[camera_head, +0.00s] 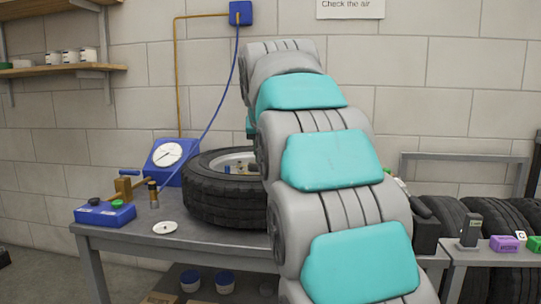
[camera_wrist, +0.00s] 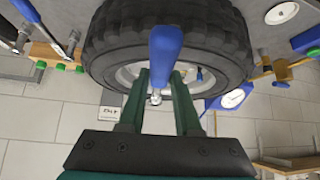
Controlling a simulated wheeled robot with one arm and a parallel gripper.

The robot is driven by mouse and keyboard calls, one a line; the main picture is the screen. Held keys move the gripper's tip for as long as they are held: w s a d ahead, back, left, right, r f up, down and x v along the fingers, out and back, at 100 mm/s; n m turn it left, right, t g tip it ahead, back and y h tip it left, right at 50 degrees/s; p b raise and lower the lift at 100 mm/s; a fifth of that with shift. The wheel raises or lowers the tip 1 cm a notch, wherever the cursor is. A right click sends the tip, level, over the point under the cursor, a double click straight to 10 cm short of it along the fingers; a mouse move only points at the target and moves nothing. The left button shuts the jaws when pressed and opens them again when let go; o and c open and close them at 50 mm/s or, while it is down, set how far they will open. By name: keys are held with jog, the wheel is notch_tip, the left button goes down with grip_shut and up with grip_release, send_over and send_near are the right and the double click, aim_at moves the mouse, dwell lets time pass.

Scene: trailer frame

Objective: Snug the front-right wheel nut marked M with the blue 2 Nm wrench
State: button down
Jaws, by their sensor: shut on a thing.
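My gripper (camera_wrist: 160,76) is shut on a blue-handled tool (camera_wrist: 166,48), which appears to be the blue wrench, in the wrist view. The tool's metal end (camera_wrist: 155,98) shows between the green fingers. Behind it is a black tyre (camera_wrist: 108,45) with a pale rim; I cannot tell whether the tool touches the wheel. In the head view the tyre (camera_head: 225,212) lies flat on the bench, with small brass and blue parts (camera_head: 240,168) inside its rim. My arm hides the tyre's right side and my gripper there. No nut marked M is readable.
A grey bench (camera_head: 130,237) carries a blue gauge (camera_head: 167,153), a blue box (camera_head: 105,213) with knobs and a white disc (camera_head: 165,227). A blue hose (camera_head: 218,105) hangs down near the tyre. At right stand more tyres (camera_head: 480,214) and purple (camera_head: 505,243) and green blocks.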

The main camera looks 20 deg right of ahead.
jog(key=shift+w+a+m+h, duration=0.15)
jog(key=shift+w+a+m, duration=0.1)
jog(key=shift+a, duration=0.25)
jog(key=shift+w+a+m+h, duration=0.15)
jog(key=shift+a+m, duration=0.1)
jog(key=shift+a, duration=0.2)
jog(key=shift+s+d+p, duration=0.15)
jog(key=shift+d+p, duration=0.15)
jog(key=shift+p, duration=0.1)
dwell(0.5)
jog(key=shift+w+a+m+g+h+p, duration=0.25)
jog(key=shift+w+a+m, duration=0.15)
jog(key=shift+a, duration=0.3)
jog(key=shift+w+a+m+g+h+p, duration=0.15)
jog(key=shift+w+a+m+h, duration=0.15)
jog(key=shift+w+a, duration=0.3)
jog(key=shift+s+a, duration=0.1)
